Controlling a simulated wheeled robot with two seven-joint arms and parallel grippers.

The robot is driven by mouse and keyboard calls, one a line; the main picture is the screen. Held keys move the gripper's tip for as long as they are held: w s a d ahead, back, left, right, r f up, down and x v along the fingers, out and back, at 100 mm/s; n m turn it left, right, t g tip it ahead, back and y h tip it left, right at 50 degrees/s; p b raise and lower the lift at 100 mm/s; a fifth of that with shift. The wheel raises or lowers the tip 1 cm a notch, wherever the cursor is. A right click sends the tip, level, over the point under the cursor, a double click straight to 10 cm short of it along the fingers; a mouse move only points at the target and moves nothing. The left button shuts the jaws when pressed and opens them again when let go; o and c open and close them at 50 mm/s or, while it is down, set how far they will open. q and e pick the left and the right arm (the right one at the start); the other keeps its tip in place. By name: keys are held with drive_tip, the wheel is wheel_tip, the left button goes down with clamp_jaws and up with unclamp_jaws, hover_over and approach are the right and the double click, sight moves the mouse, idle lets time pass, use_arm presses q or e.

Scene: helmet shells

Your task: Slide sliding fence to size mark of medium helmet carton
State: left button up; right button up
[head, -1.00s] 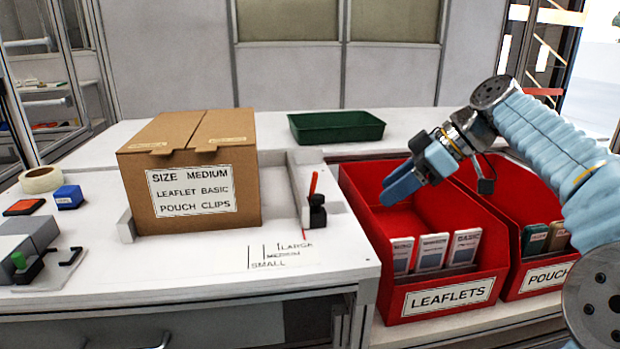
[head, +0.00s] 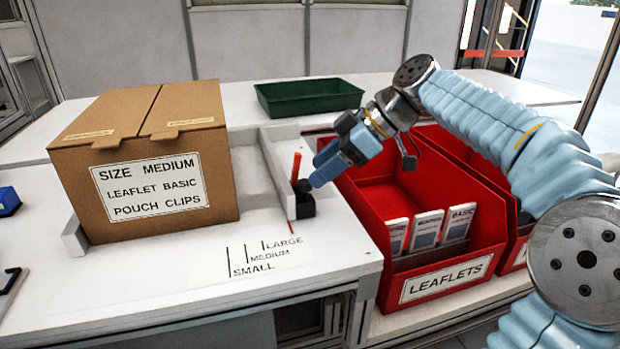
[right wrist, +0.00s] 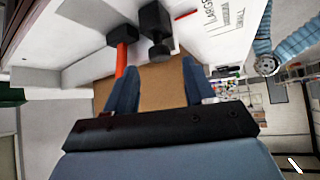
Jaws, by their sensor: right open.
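The brown carton (head: 140,165), labelled size medium, stands closed on the white bench. The sliding fence (head: 272,170) is to its right, with a gap between them. The fence carries a black knob (head: 304,204), an upright orange-red lever (head: 296,170) and a thin red pointer (head: 291,227). The pointer lies right of the size marks (head: 262,256), nearest the large one. My right gripper (head: 318,172) is open just right of the knob and empty; contact cannot be told. The right wrist view shows the knob (right wrist: 155,32) and lever (right wrist: 121,66) ahead of the fingers. My left gripper is out of view.
A red leaflets bin (head: 445,262) with several cards stands right of the bench, below my right arm. Another red bin (head: 515,255) is partly hidden behind that arm. A green tray (head: 308,98) lies behind the fence. A blue block (head: 8,201) is at the left edge.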

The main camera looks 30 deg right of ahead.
sight(304, 182)
drive_tip(key=shift+x, duration=1.9)
clamp_jaws()
